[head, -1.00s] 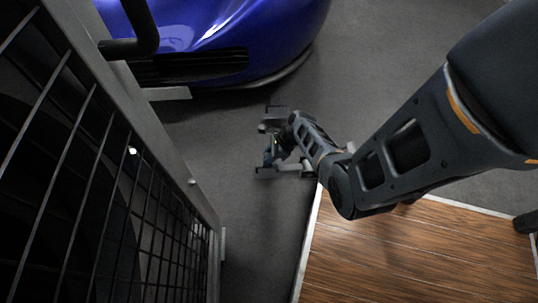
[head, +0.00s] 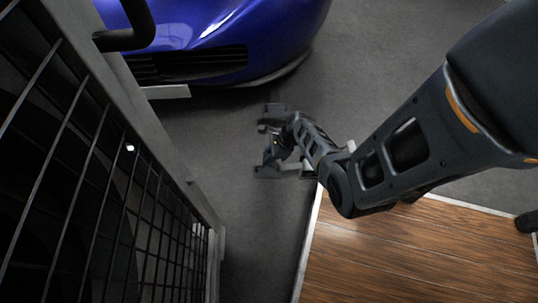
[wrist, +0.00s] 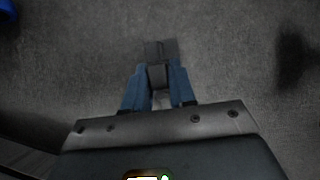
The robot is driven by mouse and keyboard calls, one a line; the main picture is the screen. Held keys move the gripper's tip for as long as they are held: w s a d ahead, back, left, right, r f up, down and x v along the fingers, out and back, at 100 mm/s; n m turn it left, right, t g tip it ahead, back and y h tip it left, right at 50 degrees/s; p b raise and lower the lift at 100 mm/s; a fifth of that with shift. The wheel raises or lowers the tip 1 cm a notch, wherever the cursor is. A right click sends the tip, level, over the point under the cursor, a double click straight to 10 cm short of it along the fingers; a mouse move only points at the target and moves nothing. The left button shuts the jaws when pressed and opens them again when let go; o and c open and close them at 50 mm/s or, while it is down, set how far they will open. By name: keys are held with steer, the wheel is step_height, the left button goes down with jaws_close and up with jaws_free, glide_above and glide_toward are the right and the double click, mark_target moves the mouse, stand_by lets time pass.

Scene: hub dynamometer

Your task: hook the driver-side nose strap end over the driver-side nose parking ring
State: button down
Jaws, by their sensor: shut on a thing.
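My gripper (head: 268,152) hangs low over the grey floor, in front of the blue car (head: 215,35), in the head view. In the wrist view its two blue fingers (wrist: 158,88) are closed on a small dark grey piece (wrist: 158,74), which I take to be the driver-side nose strap end. The piece sticks out a little past the fingertips, with bare floor beyond it. I cannot make out the strap itself or the parking ring in either view.
A cage with black mesh and a grey frame (head: 165,150) stands along the left. A wood-topped platform with a pale edge (head: 420,250) lies at the lower right, below my arm. The floor between the cage and the platform is clear.

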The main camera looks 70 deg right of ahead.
steer(key=shift+f+b, duration=0.85)
steer(key=shift+f, duration=0.35)
steer(key=c, duration=0.8)
jaws_free()
steer(key=shift+c, duration=0.2)
steer(key=shift+r, duration=0.15)
steer(key=p+v, duration=0.5)
steer(key=v, duration=0.2)
steer(key=shift+s+r, duration=0.15)
steer(key=shift+r, duration=0.05)
